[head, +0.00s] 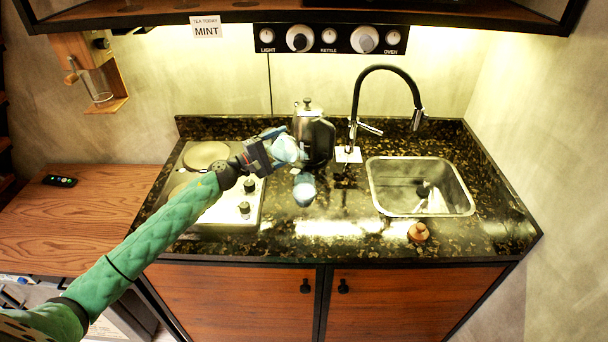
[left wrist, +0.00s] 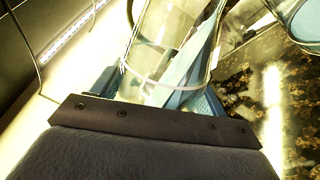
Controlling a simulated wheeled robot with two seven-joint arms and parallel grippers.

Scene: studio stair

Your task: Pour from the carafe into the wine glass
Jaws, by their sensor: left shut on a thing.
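My left gripper (head: 272,150) is shut on the clear glass carafe (head: 287,150) and holds it above the counter, at the stove's right edge. The carafe looks tilted in the head view. In the left wrist view the clear carafe (left wrist: 170,40) lies between the blue fingers of the gripper (left wrist: 160,88). The wine glass (head: 304,188) stands on the counter just below and right of the carafe. Its rim and bowl also show at the top right of the left wrist view (left wrist: 302,22). I cannot tell whether any liquid is flowing. My right gripper is out of view.
A steel kettle (head: 314,135) stands close behind the carafe. A black tap (head: 355,105) and a sink (head: 420,210) are to the right. A small brown stopper-like object (head: 418,232) lies near the counter's front. The stove (head: 225,210) is under my arm. The front middle counter is clear.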

